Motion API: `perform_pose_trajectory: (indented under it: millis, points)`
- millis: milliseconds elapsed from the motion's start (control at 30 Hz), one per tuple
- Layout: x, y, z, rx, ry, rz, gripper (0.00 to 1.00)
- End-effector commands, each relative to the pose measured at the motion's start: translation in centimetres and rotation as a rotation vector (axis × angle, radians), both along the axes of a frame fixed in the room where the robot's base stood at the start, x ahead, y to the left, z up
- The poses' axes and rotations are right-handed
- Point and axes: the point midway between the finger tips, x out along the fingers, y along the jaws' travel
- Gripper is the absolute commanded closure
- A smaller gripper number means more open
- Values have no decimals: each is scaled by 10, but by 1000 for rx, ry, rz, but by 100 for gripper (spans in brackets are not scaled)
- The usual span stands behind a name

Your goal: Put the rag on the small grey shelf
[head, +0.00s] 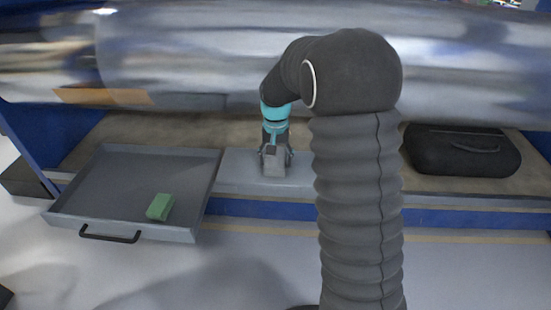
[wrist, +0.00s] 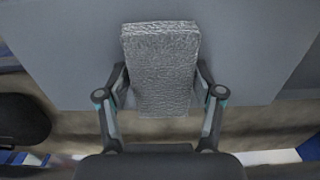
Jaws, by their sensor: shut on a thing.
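The rag is a folded, grey, rough-textured block. In the wrist view the rag (wrist: 160,65) sits between the two fingers of my gripper (wrist: 160,92), which is shut on its sides. In the head view my gripper (head: 275,157) points down over the small grey shelf, with the rag (head: 274,168) at its tips. The small grey shelf (head: 236,172) is a flat light-grey surface at the front of the bench, and it also fills much of the wrist view (wrist: 70,60). I cannot tell whether the rag touches the shelf.
A grey drawer tray (head: 105,200) with a black handle stands left of the shelf and holds a green block (head: 160,206). A black case (head: 462,152) lies on the bench at the right. A large shiny roller (head: 190,55) spans the back above the bench.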

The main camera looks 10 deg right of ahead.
Motion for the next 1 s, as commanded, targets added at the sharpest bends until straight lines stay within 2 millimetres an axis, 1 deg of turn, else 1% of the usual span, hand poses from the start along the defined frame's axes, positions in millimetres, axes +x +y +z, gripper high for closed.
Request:
perform_pose_trajectory:
  millis: [167,200,300,600,733,867,1000]
  points:
    - [0,0,-3,0,0,0,63]
    - [0,0,-4,0,0,0,31]
    - [0,0,-3,0,0,0,8]
    - [0,0,-2,0,0,0,8]
    - [0,0,4,0,-2,0,8]
    - [1,0,21,0,-4,0,8]
    - [1,0,49,-1,-5,0,8]
